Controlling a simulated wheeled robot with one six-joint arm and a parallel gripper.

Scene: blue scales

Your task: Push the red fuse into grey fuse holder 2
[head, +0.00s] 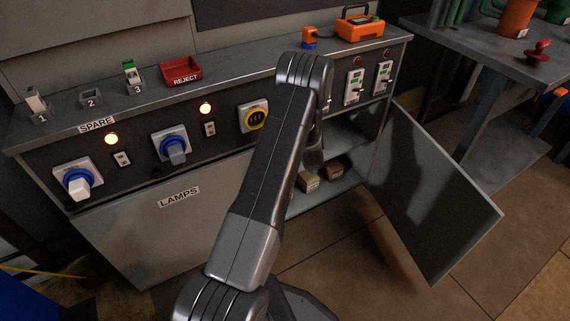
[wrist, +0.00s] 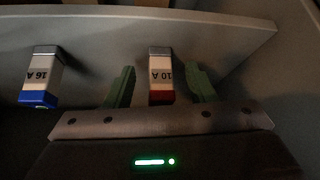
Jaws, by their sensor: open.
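In the wrist view the red fuse (wrist: 160,72), white with a red end and marked 10 A, is on a grey shelf. My gripper (wrist: 161,86) is open, with one green finger on each side of the red fuse and a visible gap on both sides. In the head view my arm hides the gripper and the red fuse. Grey fuse holder 2 (head: 91,97) stands empty on the bench top at the left, between holder 1 (head: 39,108), which holds a whitish fuse, and holder 3 (head: 135,81), which holds a green and white one.
A blue fuse (wrist: 41,78) marked 16 A is left of the red one. The open cabinet door (head: 435,190) sticks out to the right. Small brown boxes (head: 334,173) are inside the cabinet. A red REJECT tray (head: 181,71) is right of holder 3.

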